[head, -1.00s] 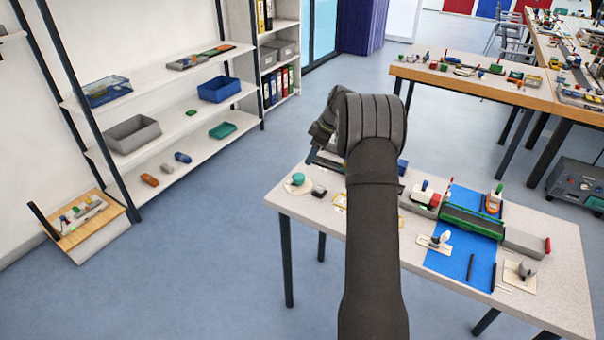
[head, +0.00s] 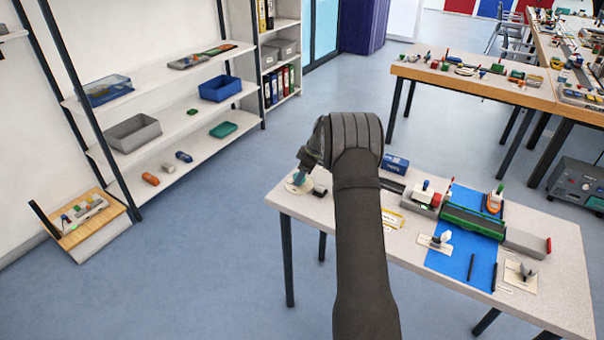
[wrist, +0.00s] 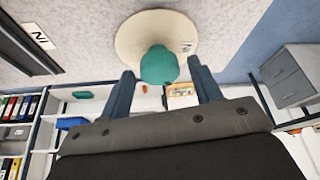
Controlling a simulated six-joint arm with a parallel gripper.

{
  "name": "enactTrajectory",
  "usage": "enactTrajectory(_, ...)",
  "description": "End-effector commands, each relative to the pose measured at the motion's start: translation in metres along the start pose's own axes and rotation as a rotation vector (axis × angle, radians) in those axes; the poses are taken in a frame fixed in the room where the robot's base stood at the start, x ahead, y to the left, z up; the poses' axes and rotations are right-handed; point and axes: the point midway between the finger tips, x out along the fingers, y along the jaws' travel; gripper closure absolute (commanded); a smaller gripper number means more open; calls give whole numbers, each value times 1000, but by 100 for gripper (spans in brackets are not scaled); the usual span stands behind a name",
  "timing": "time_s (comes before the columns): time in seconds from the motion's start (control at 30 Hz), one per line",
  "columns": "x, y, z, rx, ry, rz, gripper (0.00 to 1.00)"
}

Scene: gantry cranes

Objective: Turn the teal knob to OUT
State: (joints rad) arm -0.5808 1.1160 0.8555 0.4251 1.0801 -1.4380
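The teal knob (wrist: 158,66) sits on a round cream base plate (wrist: 133,35) on the table. In the wrist view my gripper (wrist: 161,72) is open, with one finger on each side of the knob and visible gaps between. A small dark mark, too small to read, shows on the plate's right side. In the head view my gripper (head: 301,177) is down at the table's left corner over the base plate (head: 297,189) and mostly hides the knob.
A small dark block (head: 319,191) stands just right of the base plate. A blue box (head: 395,163), a yellow-edged card (head: 393,219) and a green crane model (head: 472,221) on a blue mat are further right. A label (wrist: 39,36) lies left of the plate in the wrist view.

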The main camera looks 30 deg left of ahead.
Motion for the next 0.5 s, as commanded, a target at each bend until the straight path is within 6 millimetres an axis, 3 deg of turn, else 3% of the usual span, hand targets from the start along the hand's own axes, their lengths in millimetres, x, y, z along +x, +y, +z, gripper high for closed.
enactTrajectory(0.03,0,0,0,0,0,0,52)
enactTrajectory(0.2,0,0,0,0,0,0,83)
enactTrajectory(0.5,0,0,0,30,-1,12,83)
